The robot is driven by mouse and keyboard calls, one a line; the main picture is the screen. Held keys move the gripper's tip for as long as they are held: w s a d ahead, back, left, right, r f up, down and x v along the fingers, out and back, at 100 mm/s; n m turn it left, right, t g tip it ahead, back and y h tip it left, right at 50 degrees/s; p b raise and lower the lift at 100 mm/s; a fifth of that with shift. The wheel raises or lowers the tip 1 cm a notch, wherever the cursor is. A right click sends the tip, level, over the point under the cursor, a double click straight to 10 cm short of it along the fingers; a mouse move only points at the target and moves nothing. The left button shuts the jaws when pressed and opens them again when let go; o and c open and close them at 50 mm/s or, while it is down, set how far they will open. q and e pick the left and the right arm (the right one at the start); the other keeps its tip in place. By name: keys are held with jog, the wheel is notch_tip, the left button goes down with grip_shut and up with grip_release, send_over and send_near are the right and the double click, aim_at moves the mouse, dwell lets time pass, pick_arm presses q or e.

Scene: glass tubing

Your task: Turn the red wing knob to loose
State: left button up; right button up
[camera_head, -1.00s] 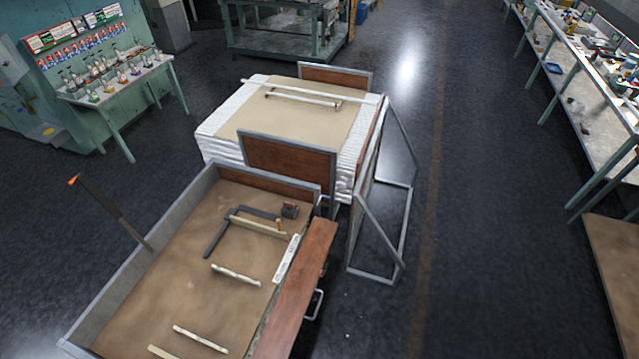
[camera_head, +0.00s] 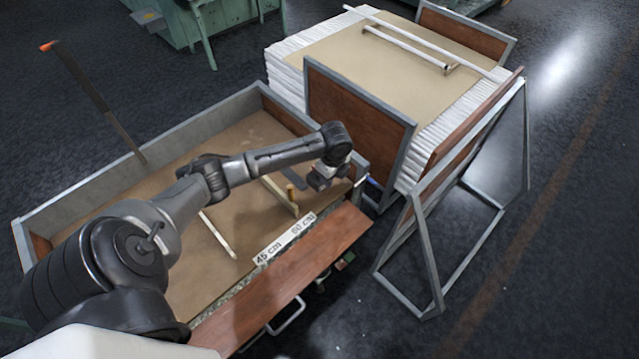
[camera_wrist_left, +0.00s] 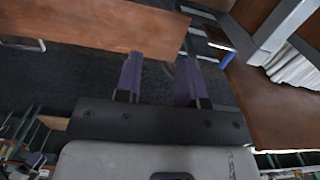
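I cannot make out the red wing knob now; the end of the dark bar where a small red part showed earlier is covered by my left arm in the head view. A bit of the dark bar (camera_head: 312,128) shows beyond the forearm. My left gripper (camera_head: 321,180) hangs over the right end of the brown-floored tray table, near a wooden strip (camera_head: 280,196). In the left wrist view the left gripper's two purple-grey fingers (camera_wrist_left: 160,78) stand apart with nothing between them. My right gripper is not in view.
A reddish wooden shelf (camera_head: 285,285) runs along the front, with a "45 cm / 60 cm" label strip (camera_head: 284,240) beside it. A wooden panel (camera_head: 355,125) and a metal frame (camera_head: 430,255) stand close to the right. An orange-tipped post (camera_head: 95,95) rises at the back left.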

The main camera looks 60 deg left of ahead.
pick_arm(q)
jog(key=w+a+r+b, duration=0.1)
jog(key=a+b, duration=0.2)
jog(key=a, duration=0.3)
jog(key=w+a+b, duration=0.2)
jog(key=a+b, duration=0.1)
jog(key=a, duration=0.3)
jog(key=shift+m, duration=0.4)
jog(key=f+b, duration=0.1)
jog(key=f, duration=0.7)
jog(key=f+b, duration=0.1)
jog(key=f, duration=0.4)
jog(key=shift+s+f+b, duration=0.1)
jog(key=shift+s+b, duration=0.15)
jog(key=shift+b, duration=0.05)
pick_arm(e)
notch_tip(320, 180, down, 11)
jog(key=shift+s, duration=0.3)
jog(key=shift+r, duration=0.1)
pick_arm(q)
grip_shut()
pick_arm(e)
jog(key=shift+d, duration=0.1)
